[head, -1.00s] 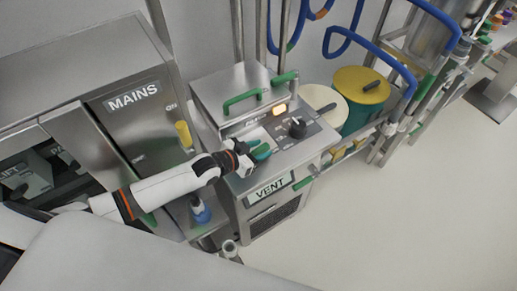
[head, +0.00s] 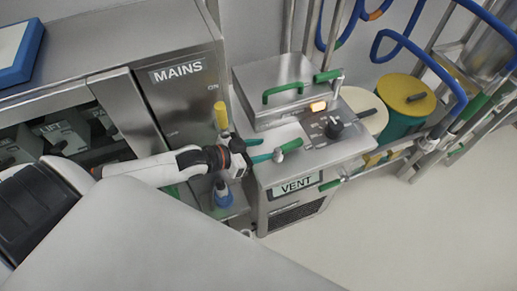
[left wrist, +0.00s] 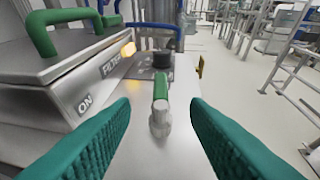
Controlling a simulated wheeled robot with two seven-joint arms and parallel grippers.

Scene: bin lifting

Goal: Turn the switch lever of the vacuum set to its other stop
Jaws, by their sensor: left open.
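The vacuum set is a steel unit (head: 318,158) with a VENT label on its front, right of centre in the head view. Its switch lever (head: 291,146) has a green grip on a silver hub, on the top panel near the left edge. In the left wrist view the lever (left wrist: 160,88) lies in the middle, its grip pointing away from me. My left gripper (head: 263,150) is open, its teal fingers just left of the lever. In the left wrist view the fingers (left wrist: 160,112) spread to both sides of the hub, with gaps. My right gripper is out of view.
A black knob (head: 334,128) and a lit amber lamp (head: 318,106) are on the same panel. A green-handled lid (head: 285,80) stands behind. The MAINS cabinet (head: 190,95) with a yellow lever (head: 221,116) is at left. The floor at right is clear.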

